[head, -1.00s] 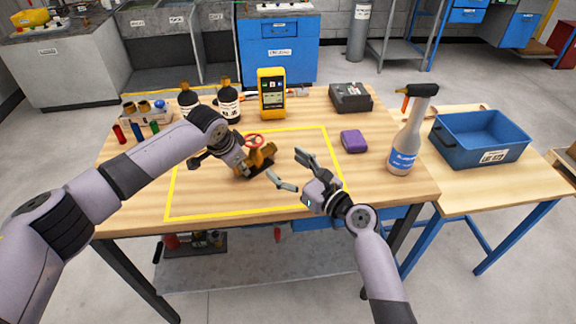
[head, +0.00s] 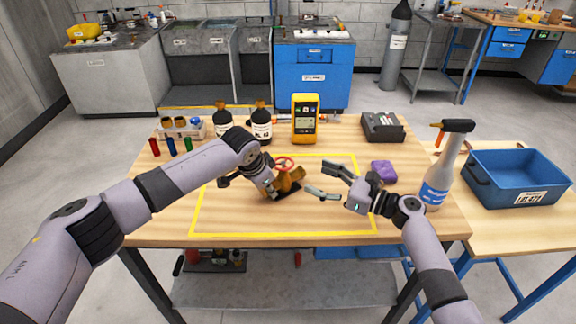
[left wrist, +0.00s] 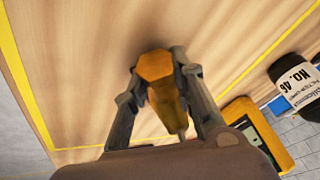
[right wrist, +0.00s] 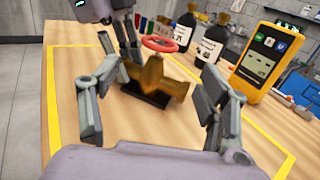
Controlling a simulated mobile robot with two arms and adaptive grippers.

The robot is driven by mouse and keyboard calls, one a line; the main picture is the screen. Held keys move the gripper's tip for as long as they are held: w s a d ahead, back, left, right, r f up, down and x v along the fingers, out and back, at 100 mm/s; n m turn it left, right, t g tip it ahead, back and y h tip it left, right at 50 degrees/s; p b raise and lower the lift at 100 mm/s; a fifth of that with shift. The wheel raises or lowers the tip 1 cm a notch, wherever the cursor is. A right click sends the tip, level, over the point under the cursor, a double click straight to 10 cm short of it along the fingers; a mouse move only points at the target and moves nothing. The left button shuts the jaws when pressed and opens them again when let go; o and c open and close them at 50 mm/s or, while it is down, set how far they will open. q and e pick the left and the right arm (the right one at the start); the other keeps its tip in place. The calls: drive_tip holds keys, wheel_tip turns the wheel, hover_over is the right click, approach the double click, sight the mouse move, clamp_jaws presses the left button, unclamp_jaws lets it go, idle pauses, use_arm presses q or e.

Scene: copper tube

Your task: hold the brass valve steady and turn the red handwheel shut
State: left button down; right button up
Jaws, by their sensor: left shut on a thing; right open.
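The brass valve (head: 291,181) stands on a dark base inside the yellow outline on the table. Its red handwheel (head: 285,164) sits on top, and it also shows in the right wrist view (right wrist: 160,44). My left gripper (head: 272,186) is shut on the valve's left side; the left wrist view shows its fingers on both sides of the brass body (left wrist: 163,90). My right gripper (head: 328,182) is open and empty, to the right of the valve and apart from it. In the right wrist view the valve (right wrist: 155,80) lies beyond and between its open fingers (right wrist: 155,100).
Two dark bottles (head: 261,124) and a yellow meter (head: 305,120) stand behind the valve. A purple block (head: 383,171) and a spray bottle (head: 442,170) are to the right of my right gripper. A blue bin (head: 518,178) stands on the side table. The outlined area's front is clear.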

sight(288, 164)
drive_tip(key=x, duration=1)
drive_tip(key=shift+a, duration=0.15)
drive_tip(key=shift+c, duration=0.6)
drive_tip(key=c, duration=1.1)
